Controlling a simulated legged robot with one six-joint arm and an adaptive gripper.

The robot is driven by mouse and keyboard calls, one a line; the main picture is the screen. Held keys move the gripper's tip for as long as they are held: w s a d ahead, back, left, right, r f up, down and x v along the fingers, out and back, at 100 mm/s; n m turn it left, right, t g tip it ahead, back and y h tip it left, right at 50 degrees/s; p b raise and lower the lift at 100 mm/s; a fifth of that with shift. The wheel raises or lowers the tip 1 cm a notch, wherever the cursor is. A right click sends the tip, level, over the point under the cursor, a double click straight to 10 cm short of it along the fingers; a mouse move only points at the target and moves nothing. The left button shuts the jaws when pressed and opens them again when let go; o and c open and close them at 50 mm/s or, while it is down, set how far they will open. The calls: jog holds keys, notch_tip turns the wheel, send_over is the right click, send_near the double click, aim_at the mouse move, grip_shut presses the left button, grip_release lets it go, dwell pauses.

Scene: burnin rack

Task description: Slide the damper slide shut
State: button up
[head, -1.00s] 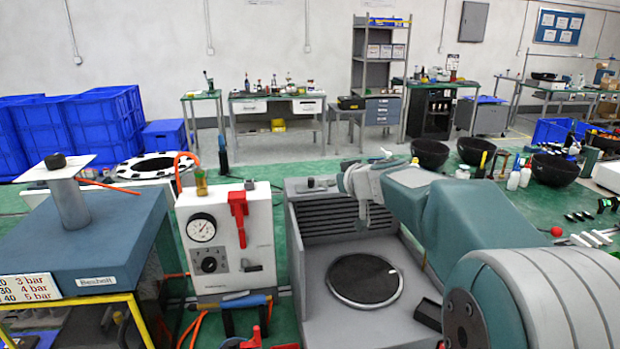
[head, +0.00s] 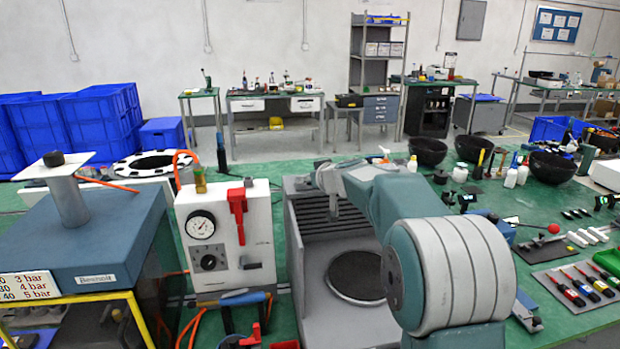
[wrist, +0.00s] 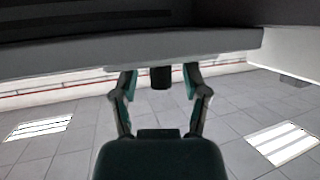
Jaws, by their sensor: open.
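The grey open-topped chamber (head: 345,235) has dark louvres on its back wall and a round dark plate (head: 355,278) on its floor. The damper slide cannot be clearly made out in the head view; my arm covers part of the back rim. I cannot tell whether either finger touches the knob.
A white gauge panel (head: 228,230) with a red handle stands left of the chamber. A blue-grey Beshalt cabinet (head: 80,235) is farther left. Several black bowls (head: 428,151) and tools lie on the green bench to the right. My arm crosses the chamber's right side.

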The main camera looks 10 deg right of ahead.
jog(key=shift+a, duration=0.1)
grip_shut()
jog(key=d, duration=0.6)
jog(key=shift+d, duration=0.25)
grip_release()
jog(key=shift+d, duration=0.1)
